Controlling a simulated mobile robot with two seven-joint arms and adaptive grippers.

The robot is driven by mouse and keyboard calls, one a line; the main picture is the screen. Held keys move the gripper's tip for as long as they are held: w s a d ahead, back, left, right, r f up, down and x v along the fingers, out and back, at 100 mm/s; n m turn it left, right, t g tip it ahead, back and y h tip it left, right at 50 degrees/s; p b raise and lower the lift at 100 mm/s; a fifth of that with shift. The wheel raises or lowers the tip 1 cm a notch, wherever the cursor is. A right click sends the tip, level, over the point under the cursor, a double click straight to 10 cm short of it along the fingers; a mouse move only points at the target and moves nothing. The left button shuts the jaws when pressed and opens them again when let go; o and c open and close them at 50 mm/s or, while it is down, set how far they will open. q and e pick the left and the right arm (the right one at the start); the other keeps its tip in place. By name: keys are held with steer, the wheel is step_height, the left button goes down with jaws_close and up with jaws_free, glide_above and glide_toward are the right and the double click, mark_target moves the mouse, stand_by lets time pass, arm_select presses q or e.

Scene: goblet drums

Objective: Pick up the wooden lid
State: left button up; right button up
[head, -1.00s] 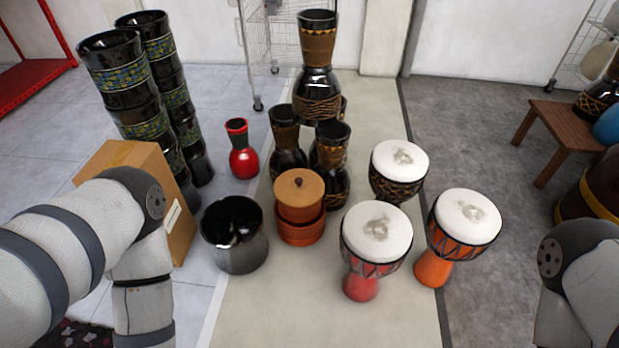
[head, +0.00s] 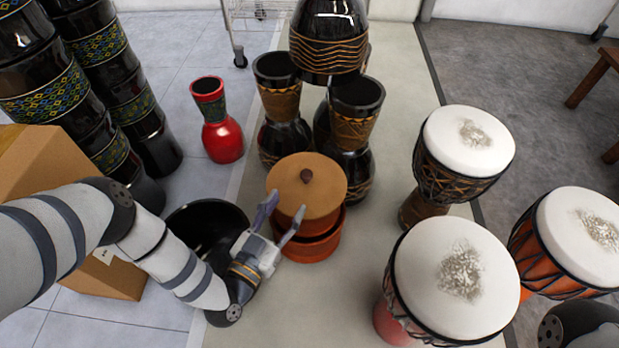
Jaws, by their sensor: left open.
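My right gripper is not in view; only part of my right arm shows at the lower right corner.
A black pot (head: 195,222) stands left of the lidded pot, partly behind my left arm. Black goblet drums (head: 352,130) stand close behind it. White-topped drums (head: 455,280) stand to the right. A cardboard box (head: 35,165) and red vase (head: 222,138) are left. Bare floor lies between pot and drums.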

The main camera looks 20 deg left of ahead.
mark_target(304, 177)
arm_select(q)
steer(key=w+b, duration=0.1)
steer(key=w, duration=0.2)
steer(key=w+b, duration=0.1)
steer(key=w, duration=0.1)
steer(key=w+d, duration=0.1)
steer(key=w, duration=0.2)
steer(key=shift+w+b, duration=0.35)
steer(key=shift+b, duration=0.05)
steer(key=shift+w, duration=0.3)
steer(key=shift+r, duration=0.1)
jaws_close()
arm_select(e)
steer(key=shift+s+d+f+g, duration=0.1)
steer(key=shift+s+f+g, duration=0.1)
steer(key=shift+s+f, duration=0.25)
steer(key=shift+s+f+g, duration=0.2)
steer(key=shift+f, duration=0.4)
